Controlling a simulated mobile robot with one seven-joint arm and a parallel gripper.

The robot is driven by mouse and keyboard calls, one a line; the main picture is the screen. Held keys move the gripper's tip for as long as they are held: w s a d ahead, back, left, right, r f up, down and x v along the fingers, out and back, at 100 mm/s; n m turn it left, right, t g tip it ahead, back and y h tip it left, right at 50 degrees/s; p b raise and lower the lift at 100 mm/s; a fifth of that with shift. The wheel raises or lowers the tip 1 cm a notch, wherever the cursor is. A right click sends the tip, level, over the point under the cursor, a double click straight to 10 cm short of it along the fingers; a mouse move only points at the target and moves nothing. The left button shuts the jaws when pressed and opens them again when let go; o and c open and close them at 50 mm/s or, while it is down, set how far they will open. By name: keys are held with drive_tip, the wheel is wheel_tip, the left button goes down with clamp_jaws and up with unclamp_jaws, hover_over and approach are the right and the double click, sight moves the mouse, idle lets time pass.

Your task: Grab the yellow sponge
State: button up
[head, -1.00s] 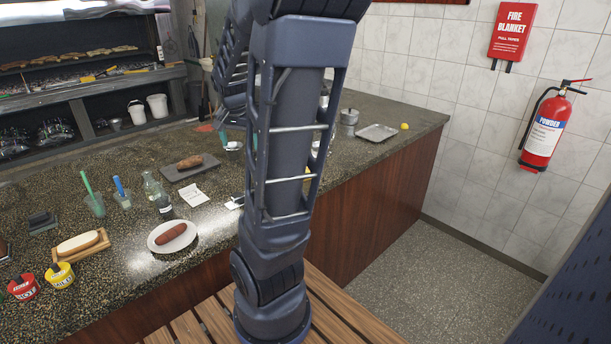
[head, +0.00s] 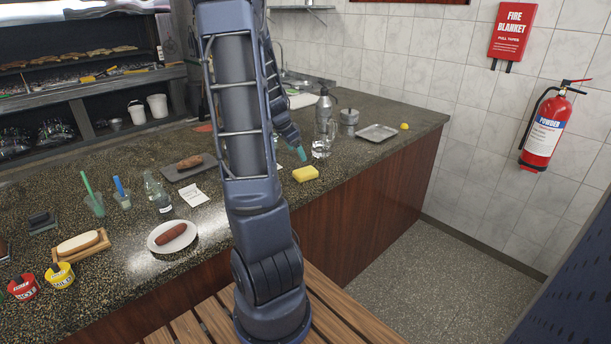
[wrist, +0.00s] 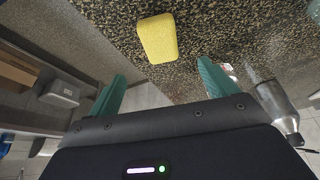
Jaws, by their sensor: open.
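The yellow sponge (head: 305,174) lies flat on the speckled counter (head: 340,172), near its front edge. In the wrist view the sponge (wrist: 158,39) shows whole, just beyond the fingertips and roughly centred between them. My gripper (wrist: 162,72) is open, with its two teal fingers apart and nothing between them. In the head view a teal fingertip of my gripper (head: 301,154) shows just above and behind the sponge; the rest of the gripper is partly hidden by my arm.
A glass mug (head: 321,148), a grey bottle (head: 325,108) and a moka pot (head: 349,121) stand behind the sponge to the right. A metal tray (head: 377,132) and a lemon (head: 404,126) are farther right. A white plate (head: 158,246) with a sausage is at left.

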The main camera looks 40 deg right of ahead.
sight(305, 170)
drive_tip(key=x, duration=0.9)
drive_tip(key=shift+d+f, duration=0.1)
drive_tip(key=shift+f, duration=0.05)
drive_tip(key=shift+d+f, duration=0.15)
drive_tip(key=shift+f, duration=0.3)
drive_tip(key=shift+f, duration=0.25)
idle(0.4)
drive_tip(key=c, duration=1.1)
drive_tip(key=shift+o, duration=0.2)
drive_tip(key=shift+r, duration=0.1)
